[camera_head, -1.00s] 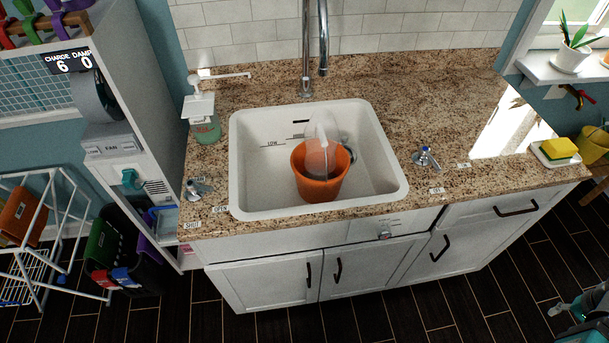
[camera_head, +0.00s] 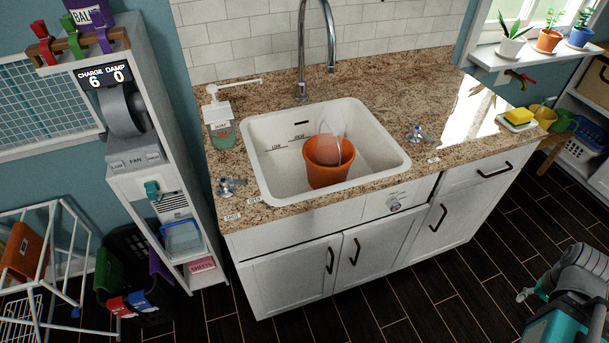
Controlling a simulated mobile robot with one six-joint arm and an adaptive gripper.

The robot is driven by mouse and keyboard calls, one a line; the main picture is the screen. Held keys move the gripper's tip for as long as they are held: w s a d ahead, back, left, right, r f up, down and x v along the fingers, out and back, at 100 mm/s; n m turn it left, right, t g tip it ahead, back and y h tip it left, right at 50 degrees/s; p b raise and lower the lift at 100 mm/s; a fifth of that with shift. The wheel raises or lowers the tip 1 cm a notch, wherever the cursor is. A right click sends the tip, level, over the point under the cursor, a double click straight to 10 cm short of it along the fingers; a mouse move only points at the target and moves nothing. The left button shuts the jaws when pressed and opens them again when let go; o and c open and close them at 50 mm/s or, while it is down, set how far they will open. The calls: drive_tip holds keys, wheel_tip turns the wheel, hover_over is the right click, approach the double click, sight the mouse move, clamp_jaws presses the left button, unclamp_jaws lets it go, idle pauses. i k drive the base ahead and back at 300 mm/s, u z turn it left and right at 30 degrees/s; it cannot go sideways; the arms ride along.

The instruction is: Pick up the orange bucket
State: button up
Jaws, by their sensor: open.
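A curved metal faucet (camera_head: 330,45) rises behind the sink. A soap dispenser (camera_head: 219,120) stands left of it, and a yellow sponge (camera_head: 519,116) lies on the right counter. A teal and grey device (camera_head: 570,300) stands on the floor at lower right. Dark floor before the cabinets is clear.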

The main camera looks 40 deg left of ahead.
sight(329, 155)
drive_tip(key=k, duration=1.4)
drive_tip(key=u, duration=1.55)
drive_tip(key=i, duration=1)
drive_tip(key=z, duration=0.05)
